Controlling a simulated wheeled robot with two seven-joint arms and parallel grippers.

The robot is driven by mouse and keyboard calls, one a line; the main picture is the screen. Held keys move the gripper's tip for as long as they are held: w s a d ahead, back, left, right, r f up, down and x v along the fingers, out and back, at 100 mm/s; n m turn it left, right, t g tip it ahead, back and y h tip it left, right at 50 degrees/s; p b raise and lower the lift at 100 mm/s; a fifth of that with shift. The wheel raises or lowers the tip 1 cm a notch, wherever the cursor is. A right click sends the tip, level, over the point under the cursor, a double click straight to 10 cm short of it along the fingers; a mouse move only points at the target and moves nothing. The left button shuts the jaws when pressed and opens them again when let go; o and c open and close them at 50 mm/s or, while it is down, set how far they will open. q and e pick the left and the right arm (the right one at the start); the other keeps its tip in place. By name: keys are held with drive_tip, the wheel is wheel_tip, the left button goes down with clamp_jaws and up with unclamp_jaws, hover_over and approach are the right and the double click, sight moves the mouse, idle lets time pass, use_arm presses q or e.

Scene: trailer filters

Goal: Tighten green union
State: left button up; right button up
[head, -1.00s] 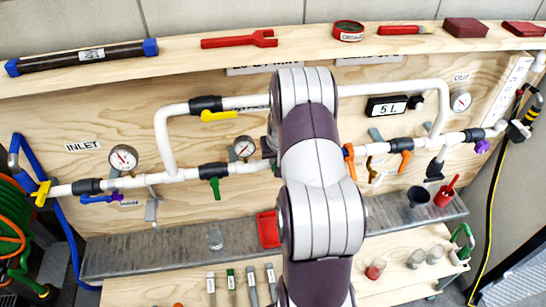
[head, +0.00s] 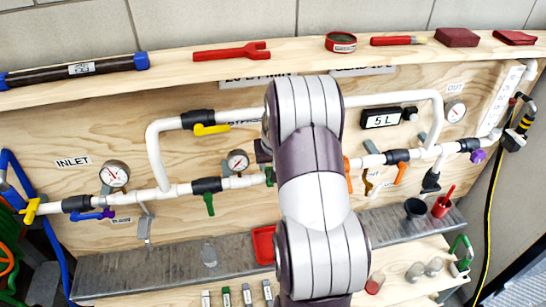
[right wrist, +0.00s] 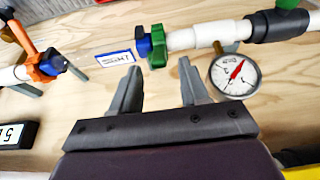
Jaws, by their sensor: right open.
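The green union (right wrist: 157,46) sits on the white pipe in the right wrist view, with a blue collar (right wrist: 143,47) on its left side. In the head view only a sliver of green (head: 270,176) shows beside my right arm, which hides the rest. My right gripper (right wrist: 160,72) is open and empty. Its two fingers point at the board, and the union lies just beyond the gap between their tips. I see no clear contact. In the head view my arm hides the gripper. My left gripper is not in view.
A pressure gauge (right wrist: 235,73) hangs close to the right finger in the wrist view. An orange union (right wrist: 46,65) with a blue end lies to the left, separated from the green one by a gap with a label. A 5 L display (head: 382,120) is on the board. A red tray (head: 263,245) lies below.

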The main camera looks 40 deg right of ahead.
drive_tip(key=b+v, duration=0.1)
drive_tip(key=v, duration=0.6)
drive_tip(key=shift+r+b, duration=0.3)
drive_tip(key=shift+b, duration=0.1)
